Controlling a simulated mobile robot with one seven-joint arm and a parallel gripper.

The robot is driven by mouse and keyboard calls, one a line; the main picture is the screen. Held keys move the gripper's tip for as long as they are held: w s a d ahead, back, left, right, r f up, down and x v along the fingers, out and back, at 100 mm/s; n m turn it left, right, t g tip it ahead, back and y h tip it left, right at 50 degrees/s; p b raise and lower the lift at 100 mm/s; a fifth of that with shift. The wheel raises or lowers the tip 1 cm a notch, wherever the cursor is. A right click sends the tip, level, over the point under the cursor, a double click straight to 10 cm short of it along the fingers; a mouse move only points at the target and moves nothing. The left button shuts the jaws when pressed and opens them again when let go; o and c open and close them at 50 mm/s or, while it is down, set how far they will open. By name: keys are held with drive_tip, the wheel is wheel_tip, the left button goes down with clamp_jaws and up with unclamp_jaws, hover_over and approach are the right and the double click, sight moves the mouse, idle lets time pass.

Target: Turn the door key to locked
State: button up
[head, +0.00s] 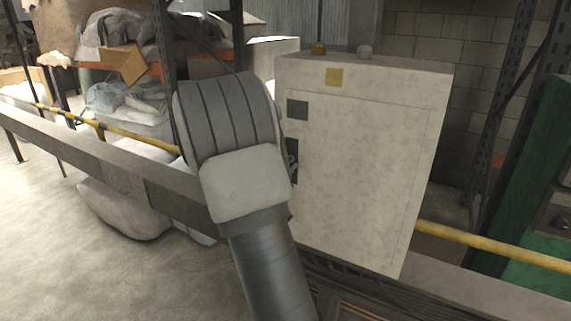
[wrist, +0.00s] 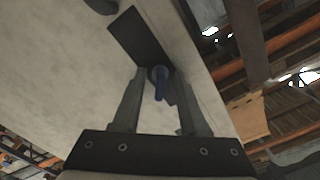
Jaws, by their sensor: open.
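The pale cabinet (head: 370,170) with its door stands right of centre in the head view. In the wrist view, a blue key (wrist: 160,84) sticks out from a dark lock plate (wrist: 137,40) on the cabinet face. My gripper (wrist: 159,74) is open, with one finger on each side of the key. The key lies between the fingertips; I cannot tell whether either finger touches it. In the head view my arm hides the gripper and the key. A dark plate (head: 292,155) shows partly beside my arm.
A yellow rail (head: 490,245) runs past the cabinet. Shelving with sacks (head: 122,100) stands at the left. The floor at the lower left is clear.

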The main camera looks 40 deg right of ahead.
drive_tip(key=shift+c, duration=0.3)
clamp_jaws()
drive_tip(key=shift+n, duration=0.3)
drive_tip(key=n+p, duration=0.3)
drive_tip(key=shift+r, duration=0.15)
drive_tip(key=shift+n+p, duration=1.5)
drive_tip(key=shift+n, duration=0.6)
drive_tip(key=shift+o, duration=0.3)
unclamp_jaws()
drive_tip(key=shift+a, duration=0.15)
